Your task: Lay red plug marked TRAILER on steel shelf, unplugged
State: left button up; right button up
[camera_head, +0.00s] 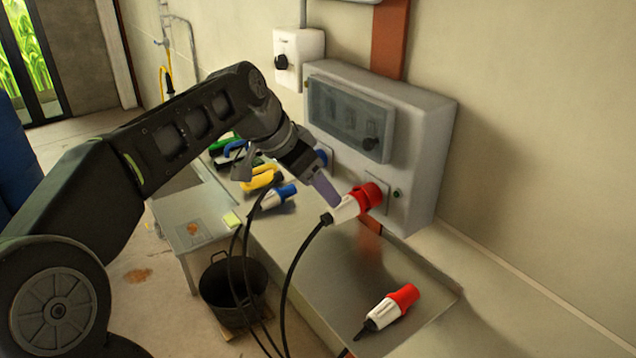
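A red and white plug (345,209) sits at a red socket on the front of the grey wall box (418,165), its black cable hanging down to the left. A second red and white plug (384,313) lies on the near right part of the steel shelf (335,265). I cannot read a TRAILER marking on either. My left gripper (326,190) reaches in from the left, its purple-grey fingertip at the upper left of the socketed plug. Only one finger shows clearly, and I cannot tell whether it touches or grips the plug. My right gripper is out of view.
A blue and white plug (279,197) and a yellow object (262,179) lie farther back on the shelf. Black cables hang over the shelf's front edge near a black bucket (232,312) on the floor. The shelf between the two red plugs is clear.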

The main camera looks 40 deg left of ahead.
aim_at(340, 211)
pick_arm(q)
jog(key=shift+b+x, duration=2.6)
jog(key=shift+x, duration=2.9)
jog(key=shift+c, duration=0.2)
grip_shut()
